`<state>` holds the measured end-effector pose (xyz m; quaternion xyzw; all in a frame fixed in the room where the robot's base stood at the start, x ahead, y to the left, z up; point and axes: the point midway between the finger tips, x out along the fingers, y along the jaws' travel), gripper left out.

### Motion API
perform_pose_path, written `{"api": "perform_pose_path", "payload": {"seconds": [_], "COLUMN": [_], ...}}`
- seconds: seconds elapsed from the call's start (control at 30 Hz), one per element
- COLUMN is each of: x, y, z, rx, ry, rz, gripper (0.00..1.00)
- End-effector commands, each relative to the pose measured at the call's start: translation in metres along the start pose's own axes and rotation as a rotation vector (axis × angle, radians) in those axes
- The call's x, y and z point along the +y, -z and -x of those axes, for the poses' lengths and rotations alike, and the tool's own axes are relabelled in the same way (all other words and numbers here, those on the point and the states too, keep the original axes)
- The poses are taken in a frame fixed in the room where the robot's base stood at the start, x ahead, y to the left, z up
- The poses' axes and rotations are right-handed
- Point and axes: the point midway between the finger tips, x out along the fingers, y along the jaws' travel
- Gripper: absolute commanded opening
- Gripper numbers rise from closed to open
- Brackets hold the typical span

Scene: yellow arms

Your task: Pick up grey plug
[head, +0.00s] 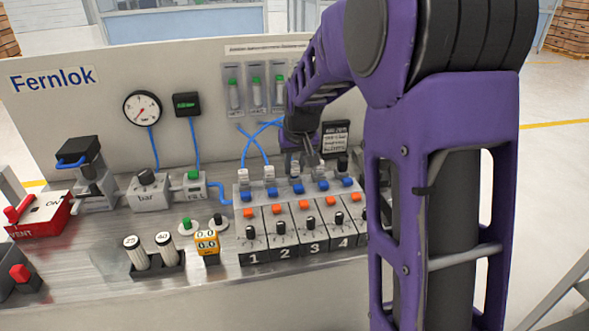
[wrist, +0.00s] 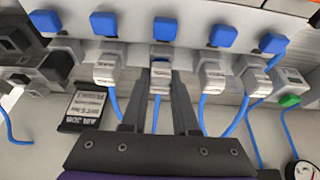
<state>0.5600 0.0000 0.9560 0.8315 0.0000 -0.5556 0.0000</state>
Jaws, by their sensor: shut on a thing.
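Several grey plugs with blue tubes sit in a row behind blue buttons on the valve block (head: 290,250). My gripper (head: 299,160) reaches down over the row from behind. In the wrist view, my gripper (wrist: 160,84) is shut on a grey plug (wrist: 161,68), with one dark finger on each side; a blue tube runs back from it between the fingers. The held plug stands in line with its neighbours, at its socket. Other grey plugs are close by on the left (wrist: 108,68) and right (wrist: 210,76). In the head view, my gripper partly hides the held plug.
A black fitting (wrist: 56,66) is at the row's end. A black label plate (wrist: 83,109) lies beside my gripper. Blue tubes cross nearby. The upright panel (head: 60,110) with gauge (head: 142,108) stands behind.

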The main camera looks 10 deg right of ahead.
Motion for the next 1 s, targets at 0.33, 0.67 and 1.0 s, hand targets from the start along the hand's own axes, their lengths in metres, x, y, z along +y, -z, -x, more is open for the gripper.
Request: {"api": "perform_pose_path", "payload": {"seconds": [0.33,0.67,1.0], "x": [0.0,0.0,0.0], "y": [0.011,0.034,0.038], "z": [0.023,0.081,0.093], "rx": [0.005,0.002,0.0], "ry": [0.0,0.0,0.0], "rz": [0.0,0.0,0.0], "gripper": [0.0,0.0,0.0]}}
